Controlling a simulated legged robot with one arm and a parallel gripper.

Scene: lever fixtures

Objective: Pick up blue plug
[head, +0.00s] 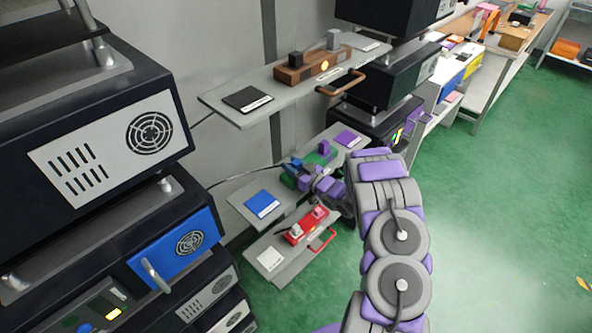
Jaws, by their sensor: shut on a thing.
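The blue plug (295,163) is a small blue piece at the green fixture (318,156) on the middle grey shelf. My gripper (305,176) reaches in from the right and is shut on the blue plug. Its fingers hide part of the plug. I cannot tell whether the plug is still seated in the fixture or lifted clear. A second blue-purple piece (324,147) stands on the fixture's right part. A blue square pad (262,204) lies on the shelf's left end and a purple pad (348,138) on its right end.
An upper shelf (226,108) holds a brown fixture (312,66) with a handle. A lower shelf (287,262) holds a red fixture (306,227) with a red handle. A dark equipment rack (95,120) stands at left. Green floor (490,220) is open at right.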

